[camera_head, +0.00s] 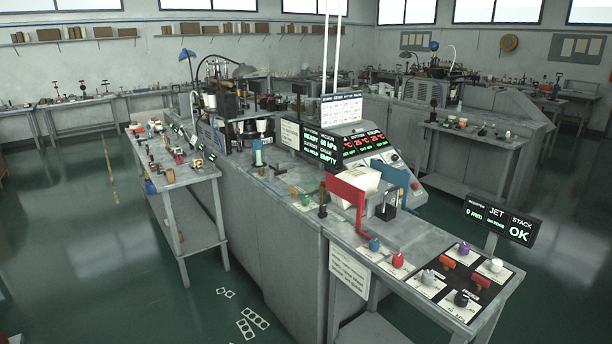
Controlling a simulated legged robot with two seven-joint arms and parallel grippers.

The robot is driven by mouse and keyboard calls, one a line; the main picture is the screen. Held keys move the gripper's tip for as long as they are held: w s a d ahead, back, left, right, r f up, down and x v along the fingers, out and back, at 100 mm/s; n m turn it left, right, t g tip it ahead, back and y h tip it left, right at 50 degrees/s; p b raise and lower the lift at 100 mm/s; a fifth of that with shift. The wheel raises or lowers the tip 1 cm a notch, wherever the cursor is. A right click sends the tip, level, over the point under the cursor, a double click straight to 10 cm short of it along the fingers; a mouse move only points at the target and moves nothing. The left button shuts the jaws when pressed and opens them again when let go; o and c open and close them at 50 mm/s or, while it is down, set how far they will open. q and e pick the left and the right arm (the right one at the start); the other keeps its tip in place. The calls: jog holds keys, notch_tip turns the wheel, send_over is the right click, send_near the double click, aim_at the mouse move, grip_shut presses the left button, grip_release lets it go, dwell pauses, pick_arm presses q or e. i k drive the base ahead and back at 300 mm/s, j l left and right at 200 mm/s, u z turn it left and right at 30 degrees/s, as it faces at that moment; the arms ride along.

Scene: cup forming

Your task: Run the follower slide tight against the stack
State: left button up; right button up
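Neither of my grippers shows in the head view. On the long grey machine bench stands a red angled bracket (346,193), beside a white block (362,178) that may be the stack. A blue angled bracket (397,176) stands just right of the white block. A small dark block with an upright post (386,211) sits in front of them. I cannot tell which part is the follower slide, or whether it touches the stack. A small sign (502,221) at the right reads "0 mm", "JET" and "STACK OK".
The bench's front end carries coloured knobs, among them a teal one (374,244), a red one (398,260) and a purple one (464,248). A display panel (345,148) stands behind. A side table (180,182) with small items is at left. Green floor (80,240) is open at left.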

aim_at(377, 205)
jog(key=i+j+u, duration=0.25)
jog(key=i+u, duration=0.2)
jog(key=i, duration=0.15)
jog(key=i+u, duration=0.4)
jog(key=i, duration=0.2)
jog(key=i+l+u, duration=0.2)
jog(key=i+u, duration=0.25)
jog(key=i, duration=0.2)
jog(key=i+j+u, duration=0.35)
jog(key=i+u, duration=0.35)
jog(key=i, duration=0.2)
jog(key=i+u, duration=0.3)
jog(key=i, duration=0.15)
jog(key=z, duration=4)
jog(key=k+j, duration=0.05)
